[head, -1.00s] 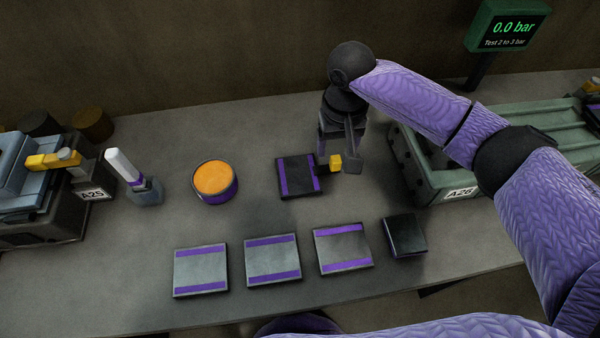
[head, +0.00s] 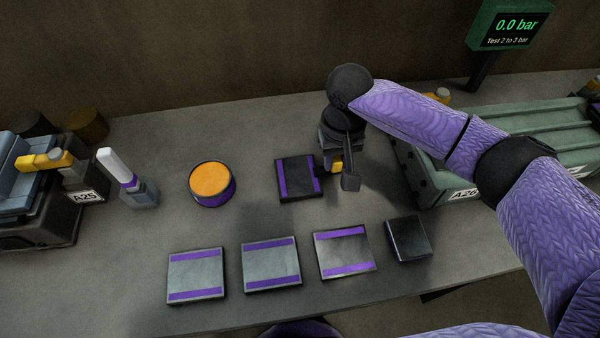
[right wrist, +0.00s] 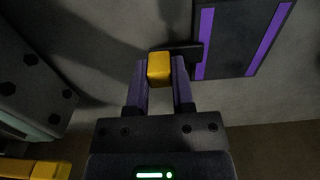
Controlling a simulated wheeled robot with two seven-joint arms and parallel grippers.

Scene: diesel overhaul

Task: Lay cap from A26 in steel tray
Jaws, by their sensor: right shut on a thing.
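The small yellow cap (right wrist: 159,68) is between the fingertips of my right gripper (right wrist: 159,85), which is shut on it. In the head view the cap (head: 337,163) is partly hidden by the gripper (head: 340,168). The gripper is just right of a dark pad (head: 297,178) with purple side bands; in the wrist view a dark tab of that pad shows beside the cap. Three grey tray-like plates with purple bands lie along the front: left (head: 195,254), middle (head: 271,279) and right (head: 343,253). I cannot tell which is steel by label. My left gripper is not in view.
The green A26 engine block (head: 425,180) stands at right, partly behind my arm. A dark box (head: 407,240) sits right of the plates. An orange-topped round tin (head: 211,182), a white-handled tool (head: 122,170) and the A25 block (head: 45,215) are at left.

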